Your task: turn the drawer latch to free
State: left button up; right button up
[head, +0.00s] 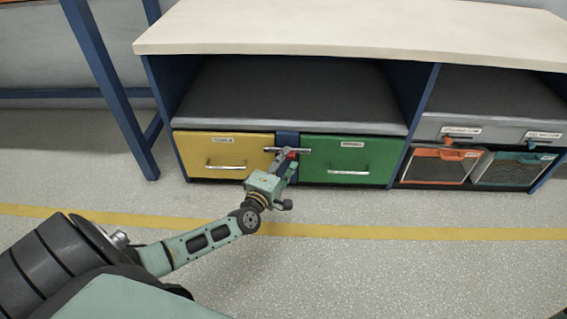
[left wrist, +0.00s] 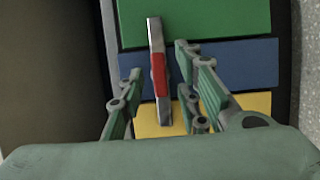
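The drawer latch (head: 301,151) is a grey metal bar with a red middle, lying level on the blue post between the yellow drawer (head: 235,152) and the green drawer (head: 350,150). Its ends overlap both drawer fronts. In the left wrist view the latch (left wrist: 159,75) runs upright in the picture, between the fingers. My left gripper (head: 285,162) is at the latch's middle, partly covering it in the head view. Its fingers (left wrist: 160,65) are open, one on each side of the bar; whether either touches it I cannot tell. My right gripper is out of view.
Both drawers look closed, each with a bar handle. A pale worktop (head: 350,30) is above, with a dark shelf (head: 290,90) below it. Orange (head: 435,166) and teal (head: 512,170) bins stand at right. A blue leg (head: 110,85) is at left. The front floor is clear.

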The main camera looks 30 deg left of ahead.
pick_arm(q)
grip_shut()
dwell(0.6)
